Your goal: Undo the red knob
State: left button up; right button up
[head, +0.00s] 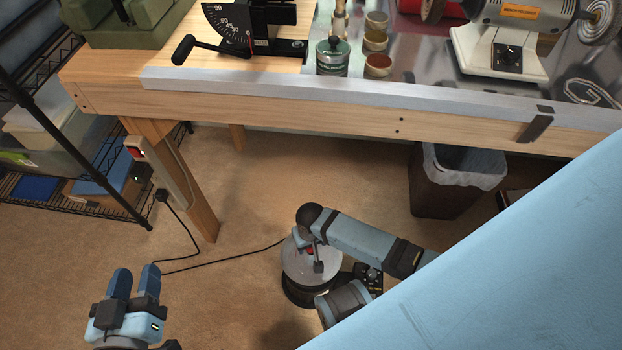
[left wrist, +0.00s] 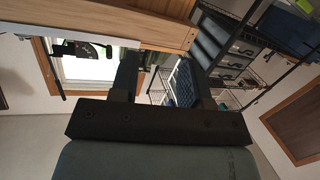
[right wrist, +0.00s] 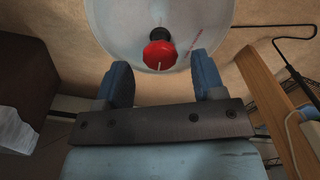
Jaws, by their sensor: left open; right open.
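The red knob (right wrist: 159,55) sits on a black stem at the middle of a pale round lid (right wrist: 115,25). A faint white line runs down the knob's face. In the head view, the lid (head: 297,266) tops a dark round machine on the floor, and my right arm partly covers it. My right gripper (right wrist: 164,72) is open. The knob is ahead of it, between the lines of its two blue fingers, and not visibly gripped. My left gripper (head: 135,283) is open and empty, low at the left, well away from the knob.
A wooden workbench (head: 330,107) stands behind, with a grinder (head: 510,40) and small pots on top. A black wire shelf (head: 70,125) is at the left. A waste bin (head: 438,185) stands under the bench. A black cable (head: 215,258) crosses the floor to the machine.

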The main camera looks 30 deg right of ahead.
pick_arm(q)
jog(key=shift+w+d+r+t+h, duration=0.1)
jog(key=shift+d+r+t+h, duration=0.25)
jog(key=shift+r, duration=0.25)
pick_arm(e)
jog(key=shift+f, duration=0.75)
